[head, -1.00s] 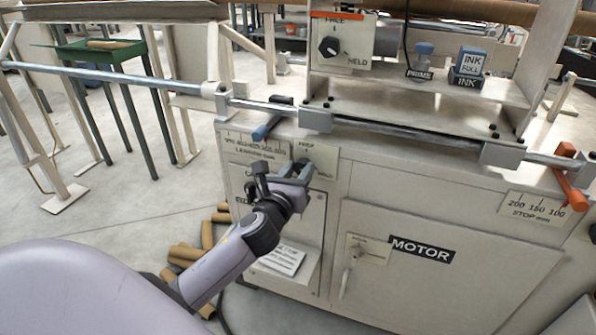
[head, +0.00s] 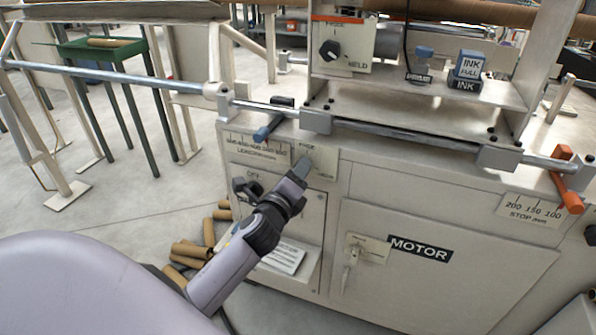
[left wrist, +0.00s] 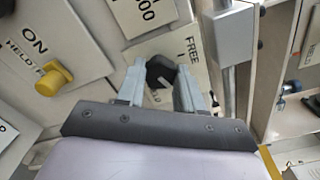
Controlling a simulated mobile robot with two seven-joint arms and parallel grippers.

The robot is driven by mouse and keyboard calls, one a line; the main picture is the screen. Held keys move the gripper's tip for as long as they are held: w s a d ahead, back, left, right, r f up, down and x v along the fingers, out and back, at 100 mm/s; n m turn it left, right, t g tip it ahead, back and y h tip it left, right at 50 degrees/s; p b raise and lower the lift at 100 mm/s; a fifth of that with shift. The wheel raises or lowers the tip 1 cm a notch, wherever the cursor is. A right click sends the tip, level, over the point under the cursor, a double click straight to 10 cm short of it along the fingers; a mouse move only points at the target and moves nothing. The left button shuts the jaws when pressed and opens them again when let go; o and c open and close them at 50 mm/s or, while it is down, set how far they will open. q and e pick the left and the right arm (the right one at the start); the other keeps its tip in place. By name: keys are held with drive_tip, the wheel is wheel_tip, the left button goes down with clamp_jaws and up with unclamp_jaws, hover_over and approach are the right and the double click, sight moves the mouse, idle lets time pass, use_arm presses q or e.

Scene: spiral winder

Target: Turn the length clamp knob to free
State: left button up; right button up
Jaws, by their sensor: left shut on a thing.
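The length clamp knob (left wrist: 160,72) is black and sits on a light plate (left wrist: 187,50) marked FREE, below the length scale on the cabinet front. My left gripper (left wrist: 166,78) is shut on the knob, with one grey finger on each side of it. In the head view my left gripper (head: 300,172) is at the plate (head: 325,165) and mostly hides the knob. Which mark the knob points at cannot be read with certainty. My right gripper is not in view.
A similar black knob (head: 329,50) sits on an upper FREE/HELD plate. The motor door (head: 430,285) lies to the right.

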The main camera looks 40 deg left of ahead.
use_arm(q)
drive_tip(key=n+p, duration=0.3)
drive_tip(key=n, duration=1)
drive_tip(key=shift+f, duration=0.2)
drive_tip(key=shift+n, duration=0.5)
drive_tip(key=o, duration=1)
drive_tip(key=shift+o, duration=0.2)
drive_tip(key=shift+s, duration=0.15)
